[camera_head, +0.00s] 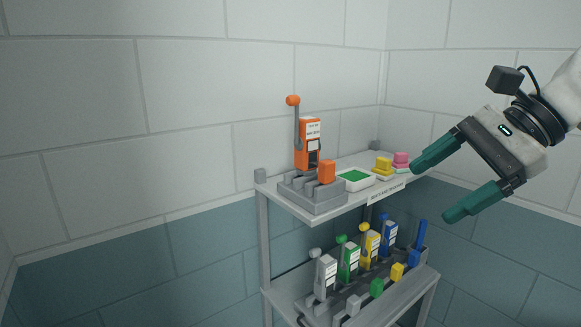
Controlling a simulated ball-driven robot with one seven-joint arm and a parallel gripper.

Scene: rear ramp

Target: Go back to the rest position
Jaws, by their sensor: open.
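My gripper (436,192) is at the right of the view, with its two green fingers spread apart and nothing between them. It hangs in the air in front of the right end of the shelf unit. Its upper fingertip appears close to the pink block on the top shelf; whether they touch cannot be told.
The grey shelf unit (265,230) stands near the wall corner. Its top shelf holds an orange lever device (309,140) on a grey base, a white tray with a green inside (355,179), a yellow block (382,167) and a pink block (401,160). Several coloured devices stand below.

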